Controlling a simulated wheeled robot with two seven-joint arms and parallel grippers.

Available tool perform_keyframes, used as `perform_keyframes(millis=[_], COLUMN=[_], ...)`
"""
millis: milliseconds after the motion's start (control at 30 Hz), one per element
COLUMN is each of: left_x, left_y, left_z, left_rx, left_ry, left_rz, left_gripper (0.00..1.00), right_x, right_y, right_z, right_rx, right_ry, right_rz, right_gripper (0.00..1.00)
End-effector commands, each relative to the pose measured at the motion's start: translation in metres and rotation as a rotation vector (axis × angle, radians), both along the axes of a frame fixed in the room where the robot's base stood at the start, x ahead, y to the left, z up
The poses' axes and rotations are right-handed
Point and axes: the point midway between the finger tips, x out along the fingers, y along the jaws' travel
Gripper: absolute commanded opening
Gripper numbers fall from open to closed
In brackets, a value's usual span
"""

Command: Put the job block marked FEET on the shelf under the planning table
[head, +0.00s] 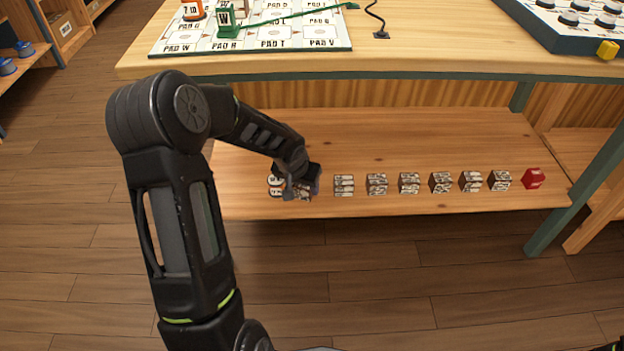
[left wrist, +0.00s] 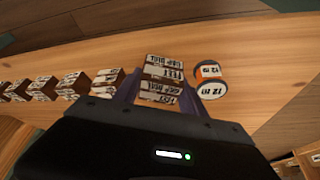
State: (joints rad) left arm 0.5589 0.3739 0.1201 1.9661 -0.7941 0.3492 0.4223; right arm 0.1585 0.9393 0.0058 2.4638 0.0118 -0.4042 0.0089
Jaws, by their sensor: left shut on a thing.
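My left gripper (head: 303,183) is low over the left end of the wooden shelf (head: 420,135) under the planning table (head: 430,35). In the left wrist view its two fingers stand on either side of a block (left wrist: 163,78) with several printed white faces, and it is shut on it. The print is small and turned over; one line looks like FEET, but I cannot read it surely. The block is at the shelf surface; I cannot tell whether it touches. In the head view the gripper mostly hides it.
A row of several similar printed blocks (head: 409,183) runs right along the shelf to a red piece (head: 533,178). An orange and white cylinder (left wrist: 209,78) stands close beside the held block. A green table leg (head: 580,190) bounds the right. The shelf behind the row is clear.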

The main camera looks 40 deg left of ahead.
Motion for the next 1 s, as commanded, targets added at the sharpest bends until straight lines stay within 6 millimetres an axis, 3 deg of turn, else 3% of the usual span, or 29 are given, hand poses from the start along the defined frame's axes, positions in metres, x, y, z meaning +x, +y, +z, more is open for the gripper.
perform_keyframes(millis=[100, 300, 600, 833, 1000], left_x=[0.028, 0.048, 0.048, 0.047, 0.048], left_y=[0.008, 0.013, 0.013, 0.012, 0.013], left_z=[-0.003, -0.001, -0.002, -0.033, -0.036], left_rx=[-0.001, 0.0, 0.0, -0.001, 0.0], left_ry=[-0.001, 0.0, 0.0, 0.002, -0.001], left_rz=[0.001, 0.0, -0.001, 0.0, 0.0], left_gripper=[0.07, 0.07, 0.07, 0.07, 0.07], right_x=[0.001, 0.002, 0.002, 0.004, 0.005], right_y=[0.0, 0.0, 0.0, -0.001, -0.001], right_z=[-0.006, -0.008, -0.008, -0.026, -0.026], right_rx=[0.0, 0.001, 0.001, 0.004, 0.005], right_ry=[-0.001, -0.002, -0.002, -0.004, -0.004], right_rz=[-0.001, -0.002, -0.002, -0.004, -0.004], right_gripper=[0.36, 0.36, 0.36, 0.36, 0.36])
